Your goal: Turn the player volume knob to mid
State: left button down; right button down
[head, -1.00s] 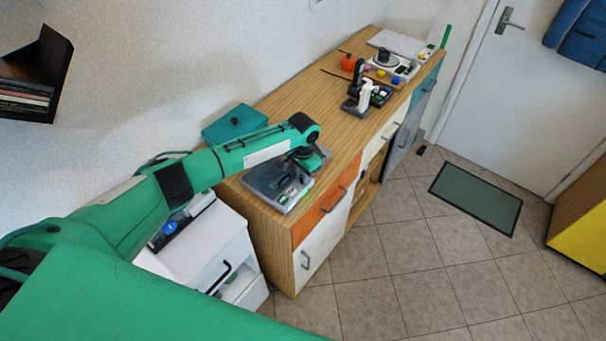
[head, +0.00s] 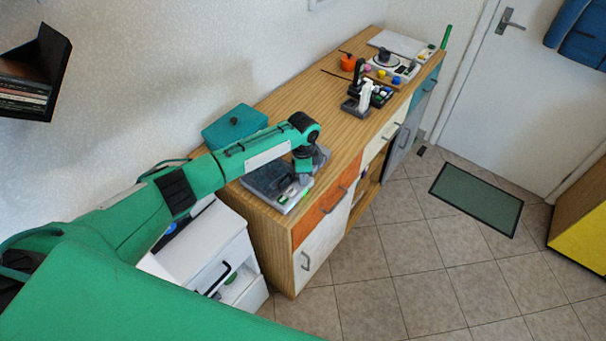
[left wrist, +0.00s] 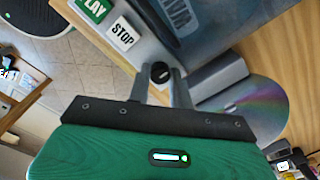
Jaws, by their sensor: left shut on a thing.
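The player (head: 265,183) is a grey box near the front left end of the wooden sideboard. In the left wrist view its pale panel carries green PLAY and white STOP (left wrist: 122,33) buttons. The small black volume knob (left wrist: 160,72), with a pale mark, sits beside STOP. My left gripper (head: 304,180) is low at the player's right front edge. In the left wrist view its two grey fingers (left wrist: 160,82) stand on either side of the knob, shut on it. The knob is hidden in the head view. My right gripper is in neither view.
A shiny disc (left wrist: 262,105) lies by the player. A teal box (head: 235,127) stands behind it. A black-and-white device (head: 363,92), an orange pot (head: 347,62) and a turntable (head: 388,60) stand farther along the sideboard (head: 318,108).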

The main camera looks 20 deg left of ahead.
pick_arm(q)
jog(key=shift+r, duration=0.1)
dwell(0.4)
jog(key=c, duration=1.5)
grip_release()
jog(key=shift+c, duration=0.2)
notch_tip(320, 180, up, 14)
jog(key=b, duration=0.3)
jog(key=shift+b, duration=0.4)
